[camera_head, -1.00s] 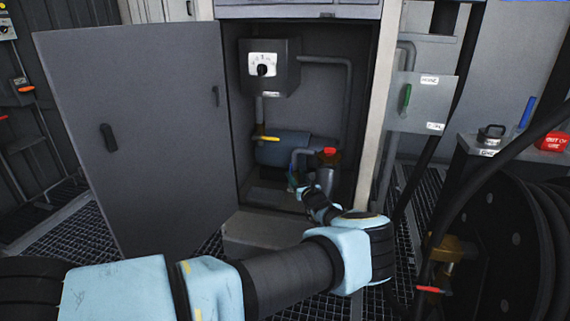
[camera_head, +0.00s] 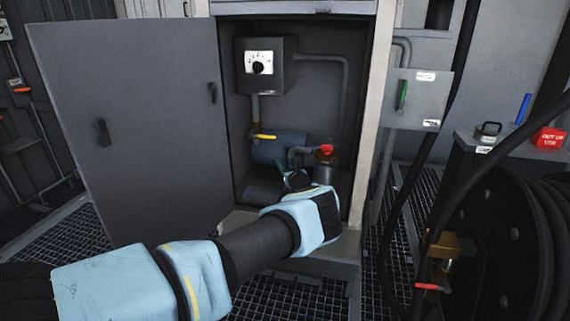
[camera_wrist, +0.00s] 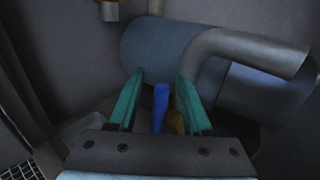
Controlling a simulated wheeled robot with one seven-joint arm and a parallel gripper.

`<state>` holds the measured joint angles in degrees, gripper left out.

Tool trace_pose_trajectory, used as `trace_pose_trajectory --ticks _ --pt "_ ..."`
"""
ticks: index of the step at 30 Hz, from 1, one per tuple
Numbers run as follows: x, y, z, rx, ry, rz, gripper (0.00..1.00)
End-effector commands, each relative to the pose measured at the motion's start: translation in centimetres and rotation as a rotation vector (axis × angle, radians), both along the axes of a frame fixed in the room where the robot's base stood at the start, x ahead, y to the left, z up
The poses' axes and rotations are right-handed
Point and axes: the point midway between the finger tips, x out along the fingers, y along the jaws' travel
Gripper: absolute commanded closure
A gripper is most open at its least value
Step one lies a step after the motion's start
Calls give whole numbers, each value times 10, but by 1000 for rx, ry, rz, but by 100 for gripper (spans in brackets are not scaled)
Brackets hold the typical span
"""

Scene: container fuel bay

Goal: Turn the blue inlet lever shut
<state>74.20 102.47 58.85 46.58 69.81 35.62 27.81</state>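The blue inlet lever (camera_wrist: 160,106) shows in the wrist view as an upright blue handle low in the cabinet, in front of a blue-grey cylinder (camera_wrist: 150,45). My gripper (camera_wrist: 160,92) is open, with one teal finger on each side of the lever and gaps between. In the head view my gripper (camera_head: 294,178) reaches into the open cabinet, below the blue-grey cylinder (camera_head: 280,148). The lever is hidden there behind my arm and gripper. The lever's base is partly hidden by the gripper body in the wrist view.
A grey pipe (camera_wrist: 250,48) bends close to the right finger. A red-handled valve (camera_head: 326,149) and yellow lever (camera_head: 264,137) are nearby. The cabinet door (camera_head: 130,130) stands open left. A hose reel (camera_head: 500,250) and a loose blue handle (camera_head: 523,109) are at right.

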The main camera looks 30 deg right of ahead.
Motion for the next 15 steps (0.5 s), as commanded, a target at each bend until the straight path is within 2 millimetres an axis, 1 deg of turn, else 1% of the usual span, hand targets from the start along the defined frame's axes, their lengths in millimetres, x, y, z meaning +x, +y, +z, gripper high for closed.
trace_pose_trajectory --ticks 1,2,12,13,15 --pt "0 0 0 0 0 0 57" --pt "0 0 0 0 0 0 60" --pt "0 0 0 0 0 0 98" --pt "0 0 0 0 0 0 100" --pt "0 0 0 0 0 0 100"
